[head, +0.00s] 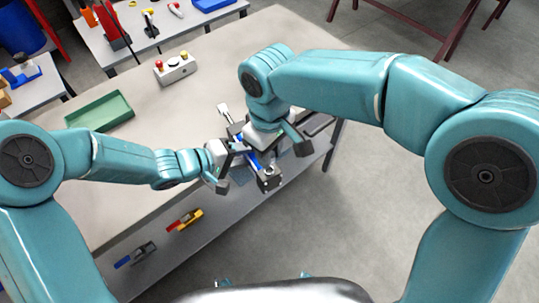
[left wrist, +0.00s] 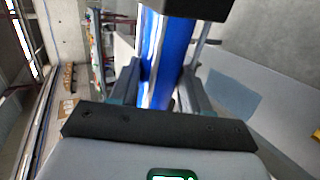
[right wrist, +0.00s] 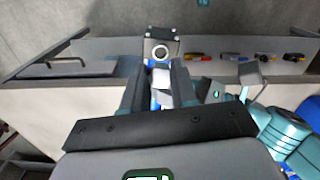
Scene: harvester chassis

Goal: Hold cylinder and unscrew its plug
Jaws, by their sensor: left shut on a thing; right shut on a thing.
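The blue cylinder (head: 253,159) is held above the table's near edge, with a dark square end block (head: 269,182) at its lower end. My left gripper (head: 236,154) is shut on the cylinder's blue body, which fills the space between its fingers in the left wrist view (left wrist: 168,60). My right gripper (head: 268,150) comes down from above, close to the left one. In the right wrist view its fingers are shut on a small pale piece (right wrist: 162,77), which looks like the plug, above blue body. The end block with a round ring (right wrist: 161,50) shows just beyond. The fingers partly hide the plug.
A green tray (head: 99,112) and a button box (head: 176,68) stand on the grey table. Open floor lies to the right.

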